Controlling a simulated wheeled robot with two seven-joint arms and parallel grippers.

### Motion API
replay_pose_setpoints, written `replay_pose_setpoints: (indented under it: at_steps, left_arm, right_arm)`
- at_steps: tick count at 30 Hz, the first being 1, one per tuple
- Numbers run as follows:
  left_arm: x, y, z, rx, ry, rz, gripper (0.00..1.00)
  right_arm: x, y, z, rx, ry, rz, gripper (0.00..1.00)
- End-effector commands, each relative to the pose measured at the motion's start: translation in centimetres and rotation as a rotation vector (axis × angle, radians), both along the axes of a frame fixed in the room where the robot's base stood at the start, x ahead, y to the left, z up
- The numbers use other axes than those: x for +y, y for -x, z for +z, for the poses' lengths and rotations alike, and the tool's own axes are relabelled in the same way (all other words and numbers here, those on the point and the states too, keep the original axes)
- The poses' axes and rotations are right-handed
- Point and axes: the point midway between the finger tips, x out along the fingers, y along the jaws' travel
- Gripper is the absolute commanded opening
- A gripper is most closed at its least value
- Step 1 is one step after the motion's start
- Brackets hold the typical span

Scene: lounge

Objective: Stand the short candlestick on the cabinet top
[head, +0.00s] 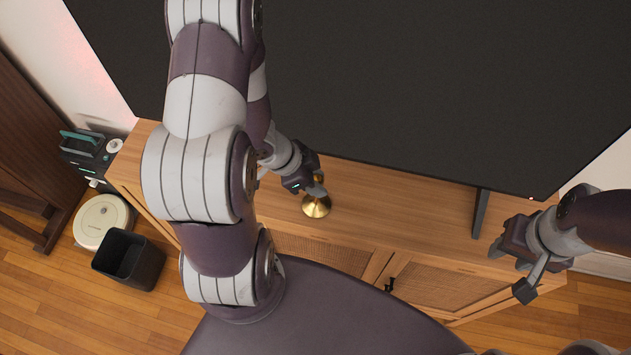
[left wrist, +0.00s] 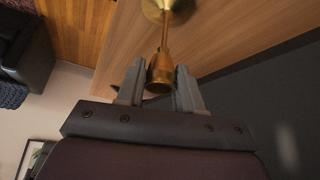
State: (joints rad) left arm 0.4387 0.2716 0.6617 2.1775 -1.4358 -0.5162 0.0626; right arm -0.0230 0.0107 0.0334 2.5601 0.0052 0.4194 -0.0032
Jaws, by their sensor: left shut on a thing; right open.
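The short candlestick (head: 316,206) is brass, with a round base. In the head view its base is at the cabinet top, near the front edge, and my gripper covers its upper part. In the left wrist view the candlestick (left wrist: 162,62) has its cup between my fingers and its base against the wood. My left gripper (head: 318,188) is shut on it near the cup; the fingers also show in the left wrist view (left wrist: 160,88). I cannot tell whether the base touches the wood. The cabinet top (head: 400,205) is light wood.
A large dark television (head: 400,80) stands along the back of the cabinet, with a stand foot (head: 481,213) at the right. A black bin (head: 128,260), a round white robot vacuum (head: 102,221) and a dark device (head: 85,150) are at the left.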

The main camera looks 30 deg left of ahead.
Motion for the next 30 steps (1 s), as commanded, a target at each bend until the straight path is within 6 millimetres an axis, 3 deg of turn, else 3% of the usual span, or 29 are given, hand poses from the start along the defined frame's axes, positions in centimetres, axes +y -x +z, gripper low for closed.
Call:
replay_pose_setpoints:
  at_steps: [11, 12, 14, 23, 26, 30]
  left_arm:
    - [0.0, -0.1, -0.5, -0.002, 0.000, 0.001, 0.00]
    - [0.0, 0.0, -0.4, -0.001, -0.001, 0.000, 0.46]
    - [0.0, 0.0, -0.4, -0.001, -0.001, 0.000, 0.62]
    - [0.0, 0.0, 0.0, -0.002, -0.001, 0.000, 0.62]
    - [0.5, 0.3, 1.4, -0.003, -0.001, 0.004, 0.62]
    - [2.0, 1.3, 5.0, -0.003, -0.001, 0.004, 0.62]
  right_arm:
    - [0.0, 0.0, -0.3, 0.000, 0.000, 0.000, 0.43]
    - [0.0, 0.0, -0.2, 0.000, 0.000, 0.000, 0.43]
    - [0.0, 0.0, -0.2, 0.000, 0.000, 0.000, 0.43]
    - [0.0, 0.0, 0.1, 0.000, 0.000, 0.000, 0.43]
    - [0.0, 0.0, 0.9, 0.000, 0.000, 0.000, 0.43]
    - [0.0, 0.0, 2.9, 0.000, 0.000, 0.000, 0.43]
